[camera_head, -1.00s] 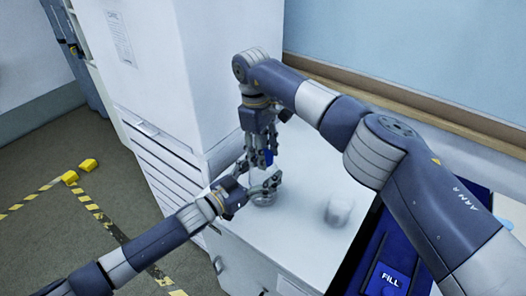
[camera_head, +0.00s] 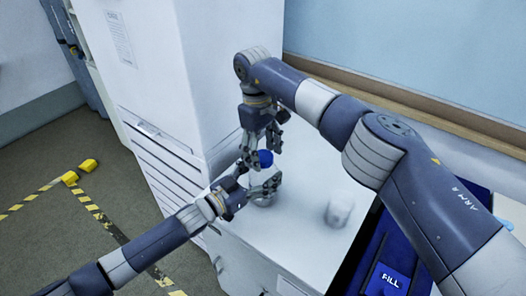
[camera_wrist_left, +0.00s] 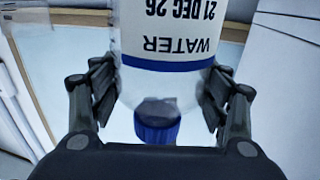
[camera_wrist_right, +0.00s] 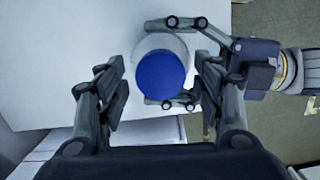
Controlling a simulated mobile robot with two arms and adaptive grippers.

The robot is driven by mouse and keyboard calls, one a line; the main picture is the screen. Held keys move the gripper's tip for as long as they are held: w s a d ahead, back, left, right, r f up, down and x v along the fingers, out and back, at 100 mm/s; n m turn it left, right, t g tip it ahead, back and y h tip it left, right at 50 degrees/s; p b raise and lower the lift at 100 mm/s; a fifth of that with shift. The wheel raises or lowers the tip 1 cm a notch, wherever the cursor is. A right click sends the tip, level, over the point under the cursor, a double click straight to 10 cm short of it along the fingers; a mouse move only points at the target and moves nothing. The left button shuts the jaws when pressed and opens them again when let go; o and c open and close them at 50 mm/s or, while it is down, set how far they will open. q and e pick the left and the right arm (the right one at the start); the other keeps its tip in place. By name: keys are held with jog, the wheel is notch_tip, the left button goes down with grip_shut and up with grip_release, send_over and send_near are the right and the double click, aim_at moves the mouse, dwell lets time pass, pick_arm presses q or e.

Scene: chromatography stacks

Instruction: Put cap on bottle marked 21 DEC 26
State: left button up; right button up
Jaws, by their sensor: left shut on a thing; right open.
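My left gripper (camera_head: 264,183) is shut on a clear bottle with a white label (camera_wrist_left: 175,30) and blue band. The label reads WATER and 21 DEC 26, upside down in the left wrist view. The blue cap (camera_head: 265,158) sits at the mouth of the bottle and also shows there in the left wrist view (camera_wrist_left: 157,130). I cannot tell how tight it is. My right gripper (camera_head: 263,139) is above the cap, open and empty. In the right wrist view, the cap (camera_wrist_right: 161,77) lies between its spread fingers, with a gap on each side.
The bottle is over a white worktop (camera_head: 300,225) beside a tall white cabinet (camera_head: 235,60). A pale, blurred container (camera_head: 340,208) stands to the right. Further right is a blue panel marked FILL (camera_head: 388,279). The worktop between bottle and container is clear.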

notch_tip(320, 180, up, 4)
jog(key=shift+r, duration=0.2)
jog(key=shift+c, duration=0.4)
